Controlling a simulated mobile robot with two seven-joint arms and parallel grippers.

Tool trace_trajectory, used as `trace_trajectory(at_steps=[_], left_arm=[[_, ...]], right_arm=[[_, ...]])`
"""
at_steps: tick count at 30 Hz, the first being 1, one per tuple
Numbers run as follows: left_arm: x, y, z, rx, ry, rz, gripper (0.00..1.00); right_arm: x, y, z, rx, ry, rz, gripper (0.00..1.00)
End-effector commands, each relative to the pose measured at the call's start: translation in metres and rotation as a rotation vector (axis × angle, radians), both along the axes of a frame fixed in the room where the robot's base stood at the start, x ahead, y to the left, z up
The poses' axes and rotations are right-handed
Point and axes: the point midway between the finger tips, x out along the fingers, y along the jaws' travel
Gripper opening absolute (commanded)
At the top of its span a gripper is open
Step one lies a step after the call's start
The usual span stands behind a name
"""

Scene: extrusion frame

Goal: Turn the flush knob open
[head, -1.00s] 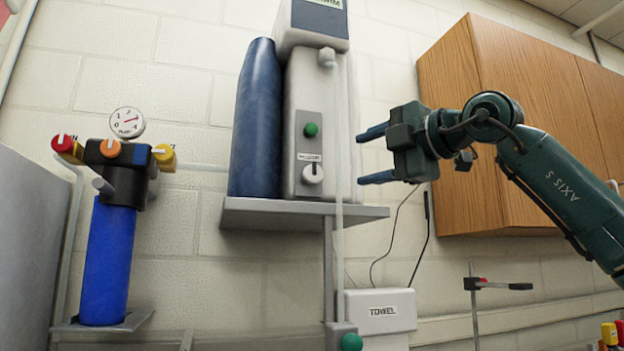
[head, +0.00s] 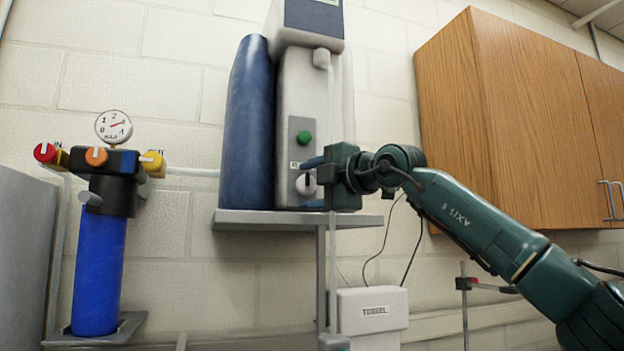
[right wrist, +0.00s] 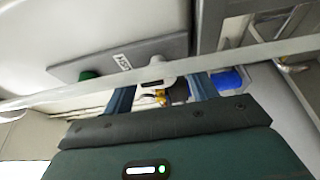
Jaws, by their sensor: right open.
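The flush knob (head: 304,185) is a white round knob on a grey plate on the front of the white dispenser unit (head: 291,88). The plate's label is partly covered by my gripper. My right gripper (head: 311,181) is open at the knob, with one blue finger above it and one below in the head view. In the right wrist view the knob (right wrist: 157,72) shows between the two open fingers (right wrist: 160,90), near their tips. I cannot tell whether the fingers touch it. My left gripper is in neither view.
A green button (head: 304,137) sits above the knob, and a clear tube (right wrist: 235,58) crosses in front of the unit. A shelf (head: 260,217) lies below. A blue cylinder (head: 248,120) stands left; a wooden cabinet (head: 520,120) hangs right.

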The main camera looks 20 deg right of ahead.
Motion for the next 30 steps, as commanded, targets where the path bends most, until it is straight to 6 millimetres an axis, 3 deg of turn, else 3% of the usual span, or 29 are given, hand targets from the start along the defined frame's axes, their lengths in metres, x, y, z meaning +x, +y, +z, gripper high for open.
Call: trace_trajectory(at_steps=[5,21,30], left_arm=[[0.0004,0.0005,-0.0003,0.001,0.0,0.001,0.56],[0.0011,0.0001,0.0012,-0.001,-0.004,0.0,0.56],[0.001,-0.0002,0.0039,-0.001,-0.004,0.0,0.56]], right_arm=[[-0.0001,0.0,-0.0004,0.0,0.0,0.0,0.56],[-0.0003,-0.0003,-0.0004,0.0,0.001,0.0,0.13],[-0.0002,0.0002,0.0004,-0.044,0.0,0.001,0.13]])
